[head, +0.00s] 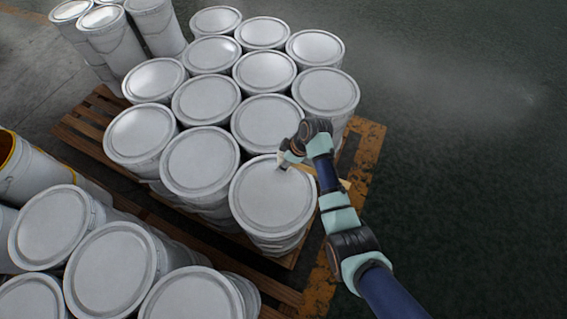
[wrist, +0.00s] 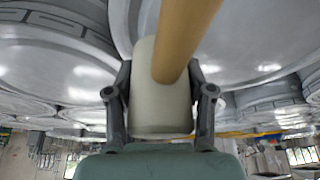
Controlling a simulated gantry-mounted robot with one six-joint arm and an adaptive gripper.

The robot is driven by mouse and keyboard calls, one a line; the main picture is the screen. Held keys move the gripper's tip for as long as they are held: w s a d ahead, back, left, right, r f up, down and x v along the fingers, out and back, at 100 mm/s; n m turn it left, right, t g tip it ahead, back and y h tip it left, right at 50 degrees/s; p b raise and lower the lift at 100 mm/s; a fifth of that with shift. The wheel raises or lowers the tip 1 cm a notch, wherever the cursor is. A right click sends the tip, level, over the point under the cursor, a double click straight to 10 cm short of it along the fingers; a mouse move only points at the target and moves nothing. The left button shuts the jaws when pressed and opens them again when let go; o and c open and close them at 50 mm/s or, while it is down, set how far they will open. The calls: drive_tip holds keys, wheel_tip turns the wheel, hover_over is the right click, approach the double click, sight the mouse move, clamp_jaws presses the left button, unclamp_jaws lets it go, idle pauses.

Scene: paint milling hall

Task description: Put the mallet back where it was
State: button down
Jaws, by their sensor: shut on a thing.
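The mallet has a cream-white cylindrical head (wrist: 158,105) and a tan wooden handle (wrist: 186,38). In the wrist view my gripper (wrist: 160,108) is shut on the head, with one dark finger on each side of it. The handle runs up out of the top of that view. In the head view my gripper (head: 285,161) is over the far right part of the front-right drum's lid (head: 271,202). My arm hides much of the mallet there. I cannot tell whether the mallet touches the lid.
White lidded drums (head: 263,121) stand closely packed in rows on a wooden pallet (head: 90,118). More drums (head: 110,268) stand at the lower left and others (head: 112,42) at the upper left. Open dark floor (head: 460,130) lies to the right.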

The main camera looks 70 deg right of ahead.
drive_tip(key=shift+f, duration=0.9)
drive_tip(key=shift+f, duration=0.1)
drive_tip(key=shift+c, duration=2.1)
unclamp_jaws()
drive_tip(key=shift+f, duration=0.1)
drive_tip(key=shift+r, duration=0.3)
drive_tip(key=p+v, duration=0.2)
drive_tip(key=v, duration=0.9)
drive_tip(key=shift+s+r, duration=0.2)
drive_tip(key=shift+r, duration=0.15)
